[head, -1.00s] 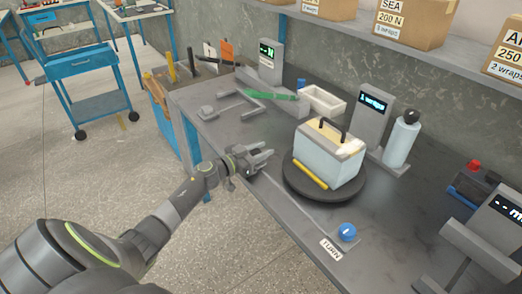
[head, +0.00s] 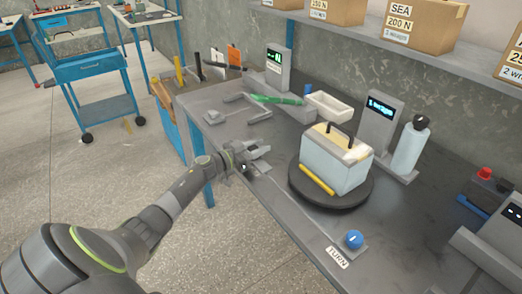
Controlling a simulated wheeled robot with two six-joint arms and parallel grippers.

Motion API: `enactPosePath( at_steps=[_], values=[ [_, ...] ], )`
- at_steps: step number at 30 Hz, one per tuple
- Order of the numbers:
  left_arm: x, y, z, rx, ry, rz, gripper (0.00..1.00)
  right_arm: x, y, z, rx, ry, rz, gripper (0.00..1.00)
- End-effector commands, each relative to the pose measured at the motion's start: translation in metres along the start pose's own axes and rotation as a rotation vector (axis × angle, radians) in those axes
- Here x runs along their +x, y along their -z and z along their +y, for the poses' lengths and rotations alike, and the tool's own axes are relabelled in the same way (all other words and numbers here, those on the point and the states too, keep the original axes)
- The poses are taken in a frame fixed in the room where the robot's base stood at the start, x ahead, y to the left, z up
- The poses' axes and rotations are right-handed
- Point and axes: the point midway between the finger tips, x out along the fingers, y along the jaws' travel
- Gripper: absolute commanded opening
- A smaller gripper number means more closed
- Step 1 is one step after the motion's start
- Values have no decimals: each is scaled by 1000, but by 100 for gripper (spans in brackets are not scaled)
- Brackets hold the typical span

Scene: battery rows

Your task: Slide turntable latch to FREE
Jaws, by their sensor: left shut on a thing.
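The round dark turntable (head: 340,203) sits on the bench, with a pale box with a black handle and yellow trim (head: 335,160) on it. My left gripper (head: 263,158) is at the bench's front edge, left of the turntable and apart from it. It is shut on a small grey part there, which I take for the turntable latch. The fingers cover most of it, and no FREE mark can be read. My right gripper is not in view.
A blue knob (head: 354,239) with a TURN label (head: 338,257) is at the front edge. Behind the turntable stand a display post (head: 379,120) and a bottle (head: 409,146). A white tray (head: 328,107) and green strip (head: 277,99) lie farther back.

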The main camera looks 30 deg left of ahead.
Motion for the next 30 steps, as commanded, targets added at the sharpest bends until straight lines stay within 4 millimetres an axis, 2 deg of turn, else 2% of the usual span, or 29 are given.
enactPosePath(
  at_steps=[2,3,8,16,20,23,30],
  values=[
    [0,0,0,-1,1,-1,0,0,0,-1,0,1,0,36],
    [0,0,0,-1,1,-1,30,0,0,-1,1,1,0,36],
    [0,0,0,-1,1,0,51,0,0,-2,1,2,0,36],
    [0,0,0,-1,1,0,51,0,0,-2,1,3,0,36],
    [-8,-1,0,0,1,-2,51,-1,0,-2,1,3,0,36],
    [-21,-1,0,1,1,-3,51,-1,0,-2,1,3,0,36],
    [-70,-2,0,2,0,-5,51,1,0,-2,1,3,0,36]
  ],
)
